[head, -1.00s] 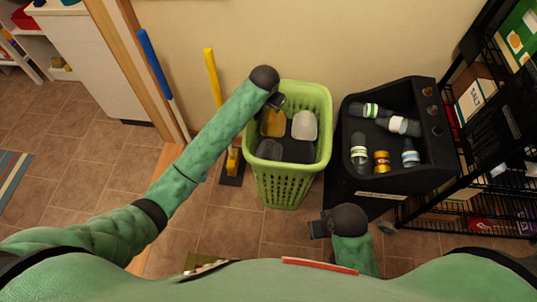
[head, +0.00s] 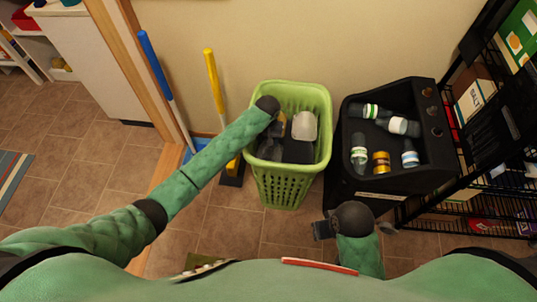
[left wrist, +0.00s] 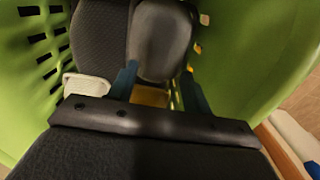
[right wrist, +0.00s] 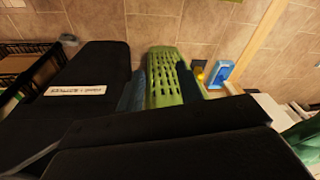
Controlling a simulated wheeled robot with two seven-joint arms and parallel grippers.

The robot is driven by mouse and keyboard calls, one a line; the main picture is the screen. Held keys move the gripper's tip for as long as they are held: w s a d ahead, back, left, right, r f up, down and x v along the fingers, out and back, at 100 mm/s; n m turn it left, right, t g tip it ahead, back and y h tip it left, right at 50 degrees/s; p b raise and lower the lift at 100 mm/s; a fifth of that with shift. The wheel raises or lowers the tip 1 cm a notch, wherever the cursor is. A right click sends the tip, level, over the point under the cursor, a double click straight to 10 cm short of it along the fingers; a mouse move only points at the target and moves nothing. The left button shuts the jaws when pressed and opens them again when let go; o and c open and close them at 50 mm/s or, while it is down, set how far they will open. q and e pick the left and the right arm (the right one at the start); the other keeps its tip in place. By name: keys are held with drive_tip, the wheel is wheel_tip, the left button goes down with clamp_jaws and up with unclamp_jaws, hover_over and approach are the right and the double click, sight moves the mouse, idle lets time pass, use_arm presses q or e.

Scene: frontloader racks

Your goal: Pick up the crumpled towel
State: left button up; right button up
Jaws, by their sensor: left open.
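No cloth is plainly recognisable as a crumpled towel. A green laundry basket (head: 284,186) stands against the wall and holds a yellow item, a pale item (head: 304,125) and dark grey ones (head: 298,153). My left gripper (head: 276,130) reaches into it from above and hides part of the contents. In the left wrist view, its two fingers are apart (left wrist: 158,72). A grey rounded item (left wrist: 162,40) lies beyond and between them, with a bit of yellow (left wrist: 150,96) below.
A black appliance (head: 350,183) with several bottles in its top stands right of the basket. A black wire rack (head: 470,200) is at far right. A yellow-handled tool (head: 213,75) and a blue-handled one (head: 155,65) lean left.

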sight(268, 149)
use_arm(q)
drive_tip(key=shift+f, duration=0.3)
drive_tip(key=shift+s+d+f+p, duration=0.15)
drive_tip(key=shift+f+p, duration=0.2)
drive_tip(key=shift+f, duration=0.95)
drive_tip(key=shift+s+d+f+p, duration=0.15)
drive_tip(key=shift+f+p, duration=0.15)
drive_tip(key=shift+f, duration=0.95)
use_arm(e)
drive_tip(key=shift+w+a+f, duration=0.1)
drive_tip(key=shift+w+f, duration=0.15)
drive_tip(key=shift+f, duration=0.6)
drive_tip(key=shift+w+f, duration=0.2)
drive_tip(key=shift+f, duration=0.7)
drive_tip(key=shift+w+a+f, duration=0.1)
drive_tip(key=shift+w+f, duration=0.15)
drive_tip(key=shift+f, duration=0.6)
use_arm(q)
drive_tip(key=shift+a, duration=0.15)
drive_tip(key=shift+c, duration=0.4)
use_arm(e)
drive_tip(key=shift+r, duration=0.1)
use_arm(q)
clamp_jaws()
